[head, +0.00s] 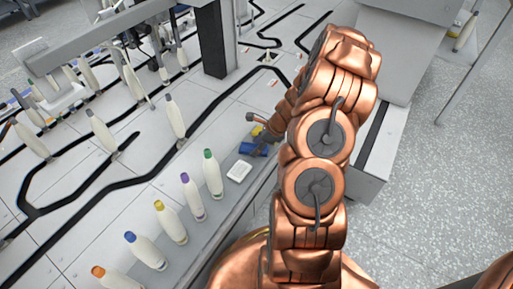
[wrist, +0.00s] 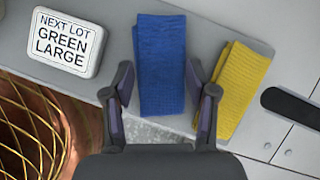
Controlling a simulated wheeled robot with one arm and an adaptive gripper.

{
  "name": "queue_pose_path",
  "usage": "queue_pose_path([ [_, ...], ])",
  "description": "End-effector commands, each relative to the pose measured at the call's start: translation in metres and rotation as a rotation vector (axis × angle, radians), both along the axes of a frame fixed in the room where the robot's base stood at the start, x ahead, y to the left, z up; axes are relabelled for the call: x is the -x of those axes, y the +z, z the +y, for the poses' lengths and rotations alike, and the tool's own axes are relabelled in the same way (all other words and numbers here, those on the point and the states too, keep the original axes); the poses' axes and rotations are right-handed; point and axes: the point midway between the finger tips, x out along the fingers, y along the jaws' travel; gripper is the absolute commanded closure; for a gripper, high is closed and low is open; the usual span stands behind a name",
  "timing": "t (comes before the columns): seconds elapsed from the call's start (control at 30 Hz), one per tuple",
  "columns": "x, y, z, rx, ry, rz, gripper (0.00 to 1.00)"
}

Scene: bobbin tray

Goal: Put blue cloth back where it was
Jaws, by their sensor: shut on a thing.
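The blue cloth (wrist: 161,50) is a folded, ribbed strip between the two fingers of my gripper (wrist: 159,80) in the wrist view. My gripper is shut on it. The cloth's near end reaches past the grey ledge's front edge in that view. I cannot tell whether it touches the ledge or is slightly above it. In the head view the blue cloth (head: 252,149) shows at the ledge beside my arm, which partly hides the gripper. A yellow cloth (wrist: 240,85) lies to the right of the blue one, apart from it.
A white card (wrist: 66,42) reading "NEXT LOT GREEN LARGE" lies left of the blue cloth. In the head view several white bobbins with coloured tops, such as the green-topped one (head: 213,176), stand along the ledge. A dark post (head: 213,45) rises farther back.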

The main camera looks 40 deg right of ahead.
Motion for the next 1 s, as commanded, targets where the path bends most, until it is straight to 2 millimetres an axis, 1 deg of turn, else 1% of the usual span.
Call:
queue_pose_path([
  [0.07,0.0,-0.001,0.001,0.0,0.001,0.001,0.71],
  [0.1,0.0,0.0,0.001,0.001,0.002,0.001,0.39],
  [0.3,0.0,0.0,0.001,0.001,0.002,0.001,0.18],
  [0.67,0.0,0.002,0.0,0.001,0.002,0.001,0.18],
  [0.77,0.003,0.01,-0.003,0.001,0.002,0.0,0.18],
  [0.87,0.009,0.024,-0.008,0.002,0.0,0.001,0.18],
  [1.0,0.019,0.048,-0.018,0.006,0.001,0.0,0.18],
])
